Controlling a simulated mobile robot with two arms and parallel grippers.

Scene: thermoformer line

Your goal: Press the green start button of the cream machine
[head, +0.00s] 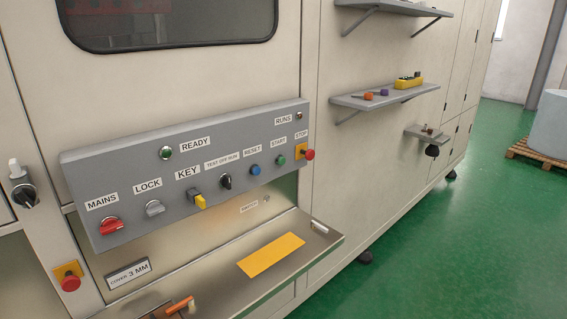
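The cream machine (350,200) fills the left and middle of the head view. A grey control panel (130,165) sticks out from its front. The green start button (281,160) is on the panel's right part, below the START label (279,141). A blue button (255,170) under RESET is to its left. A red stop button (309,154) on a yellow plate is to its right. Neither of my grippers shows in this view, and nothing covers the start button.
A metal shelf (215,272) with a yellow sheet (271,255) juts out below the panel. Another red button (70,283) is at lower left. Small wall shelves (385,95) stick out at right. Green floor (450,230) is clear at right, before a pallet (535,152).

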